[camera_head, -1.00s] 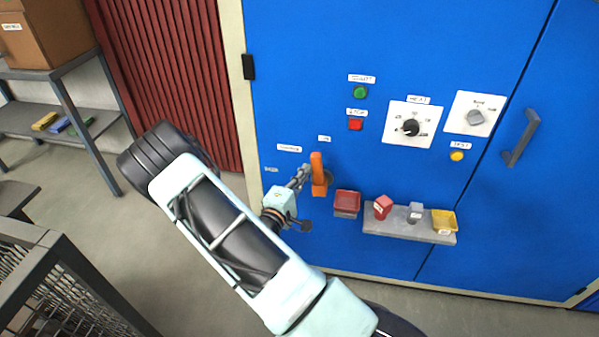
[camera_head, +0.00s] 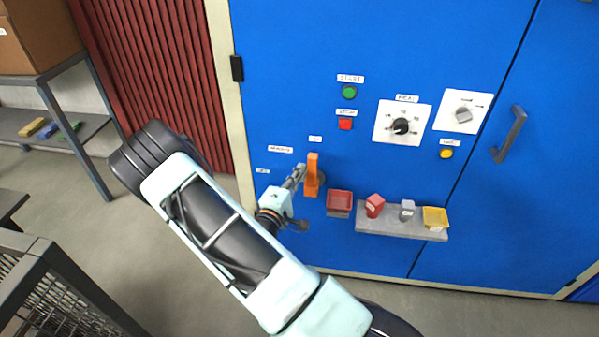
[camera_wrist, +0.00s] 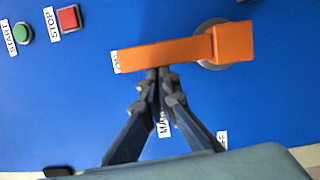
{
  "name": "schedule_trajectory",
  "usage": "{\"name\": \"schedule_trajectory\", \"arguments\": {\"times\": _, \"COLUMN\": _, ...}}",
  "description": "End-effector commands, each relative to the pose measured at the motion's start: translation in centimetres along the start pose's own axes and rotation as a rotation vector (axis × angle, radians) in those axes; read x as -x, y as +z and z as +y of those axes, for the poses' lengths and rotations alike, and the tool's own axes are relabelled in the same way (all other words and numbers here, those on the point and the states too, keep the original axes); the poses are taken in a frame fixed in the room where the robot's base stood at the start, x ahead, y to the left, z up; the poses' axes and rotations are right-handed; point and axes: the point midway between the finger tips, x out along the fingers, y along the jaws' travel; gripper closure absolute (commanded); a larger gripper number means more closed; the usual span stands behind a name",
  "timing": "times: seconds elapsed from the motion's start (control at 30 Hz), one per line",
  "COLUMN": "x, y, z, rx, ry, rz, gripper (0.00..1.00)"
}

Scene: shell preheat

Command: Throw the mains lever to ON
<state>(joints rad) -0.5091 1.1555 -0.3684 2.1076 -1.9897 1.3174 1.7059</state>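The orange mains lever (camera_head: 312,176) on the blue cabinet stands upright in the head view, its free end just below a small label (camera_head: 315,138). In the wrist view the lever (camera_wrist: 165,54) runs left from its round grey pivot, and its tip partly covers the ON label (camera_wrist: 116,63). My gripper (camera_head: 298,173) is just left of the lever in the head view. In the wrist view my gripper (camera_wrist: 158,74) has its fingertips together at the lever's long side, touching or nearly so, with nothing visible between them. The OFF label (camera_wrist: 222,138) is partly visible.
START (camera_head: 349,92) and STOP (camera_head: 345,124) buttons and two dial plates are above right. A red tray (camera_head: 340,201) and a grey shelf (camera_head: 390,228) with small blocks and a yellow tray (camera_head: 435,217) sit right of the lever. A shelf rack stands left.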

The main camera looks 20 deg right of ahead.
Motion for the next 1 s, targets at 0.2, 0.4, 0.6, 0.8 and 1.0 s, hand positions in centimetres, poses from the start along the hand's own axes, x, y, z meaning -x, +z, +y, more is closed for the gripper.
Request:
{"name": "schedule_trajectory", "arguments": {"times": 0.2, "x": 0.8, "y": -2.9, "z": 0.1, "rx": -0.005, "ry": 0.001, "rz": -0.003, "gripper": 1.0}}
{"name": "schedule_trajectory", "arguments": {"times": 0.4, "x": 4.8, "y": -4.2, "z": 0.4, "rx": 0.001, "ry": -0.002, "rz": -0.002, "gripper": 1.0}}
{"name": "schedule_trajectory", "arguments": {"times": 0.6, "x": 8.8, "y": -4.1, "z": 0.5, "rx": 0.001, "ry": -0.002, "rz": -0.003, "gripper": 1.0}}
{"name": "schedule_trajectory", "arguments": {"times": 0.8, "x": 10.8, "y": -4.1, "z": 0.5, "rx": 0.0, "ry": -0.002, "rz": -0.004, "gripper": 1.0}}
{"name": "schedule_trajectory", "arguments": {"times": 1.0, "x": 11.2, "y": -4.1, "z": 0.6, "rx": 0.0, "ry": -0.001, "rz": -0.005, "gripper": 1.0}}
